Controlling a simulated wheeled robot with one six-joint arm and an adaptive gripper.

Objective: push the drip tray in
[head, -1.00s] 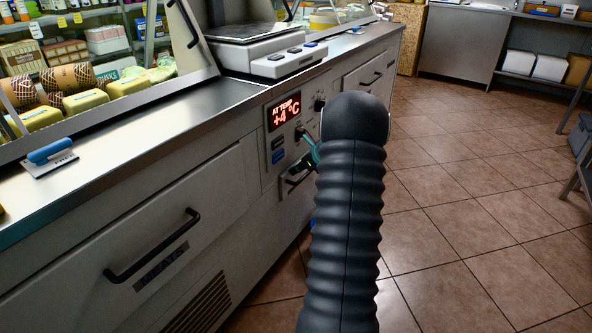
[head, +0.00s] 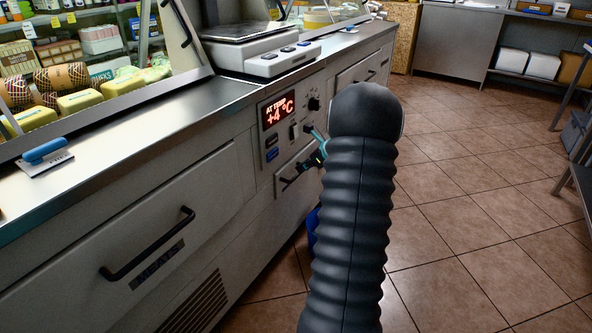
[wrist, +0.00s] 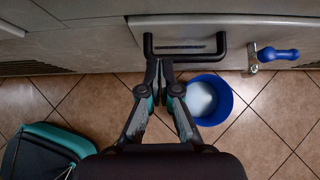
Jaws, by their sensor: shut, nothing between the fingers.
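The drip tray (head: 310,158) is the small pale drawer front low under the temperature panel, with a black bar handle. In the wrist view its front (wrist: 190,22) and handle (wrist: 190,60) show at the top. My gripper (wrist: 158,62) is shut and empty, its tips at the left end of the handle; I cannot tell whether they touch it. In the head view the gripper (head: 314,150) is partly hidden behind my arm, close to the tray front. I cannot tell how far the tray stands out.
A blue bucket (wrist: 222,100) with something white in it stands on the tiled floor below the tray. A tap with a blue lever (wrist: 280,54) sticks out to the tray's right. The panel (head: 275,112) has switches above the tray. Tiled floor to the right is open.

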